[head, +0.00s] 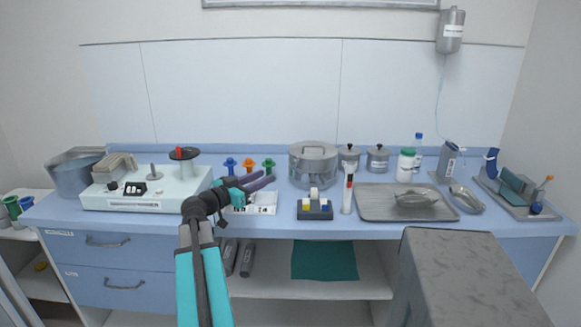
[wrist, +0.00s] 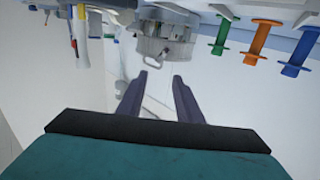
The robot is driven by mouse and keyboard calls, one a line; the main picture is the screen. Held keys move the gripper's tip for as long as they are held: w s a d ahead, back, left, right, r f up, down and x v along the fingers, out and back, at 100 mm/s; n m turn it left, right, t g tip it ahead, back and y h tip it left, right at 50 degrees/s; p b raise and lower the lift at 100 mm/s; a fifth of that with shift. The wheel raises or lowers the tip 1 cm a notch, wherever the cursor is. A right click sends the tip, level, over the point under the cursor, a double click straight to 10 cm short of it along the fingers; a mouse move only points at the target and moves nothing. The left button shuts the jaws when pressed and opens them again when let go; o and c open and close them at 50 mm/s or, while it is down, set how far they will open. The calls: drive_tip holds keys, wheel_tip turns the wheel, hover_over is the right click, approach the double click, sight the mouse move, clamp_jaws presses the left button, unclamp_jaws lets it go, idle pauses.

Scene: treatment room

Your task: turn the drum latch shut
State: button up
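The steel drum (head: 313,168) stands upright on the counter, with a handle on its lid. In the wrist view, which is upside down, the drum (wrist: 166,38) shows at the top centre, past my fingertips. A wire loop (wrist: 163,57) shows on it; I cannot tell whether this is the lid handle or the latch, nor how the latch is turned. My gripper (head: 268,181) is left of the drum above the counter, apart from it. Its two dark fingers (wrist: 160,76) are open with nothing between them.
Blue, orange and green pegs (head: 249,165) stand behind my gripper. A white labelled card (head: 257,204) lies below it. A dark block rack (head: 315,208) and an upright tube (head: 347,195) stand in front of the drum. Two lidded pots (head: 377,160) stand to its right.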

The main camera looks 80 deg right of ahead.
sight(294, 163)
drive_tip(key=shift+d, duration=0.1)
drive_tip(key=p+x, duration=0.3)
drive_tip(key=x, duration=1)
drive_tip(key=shift+s+d, duration=0.25)
clamp_jaws()
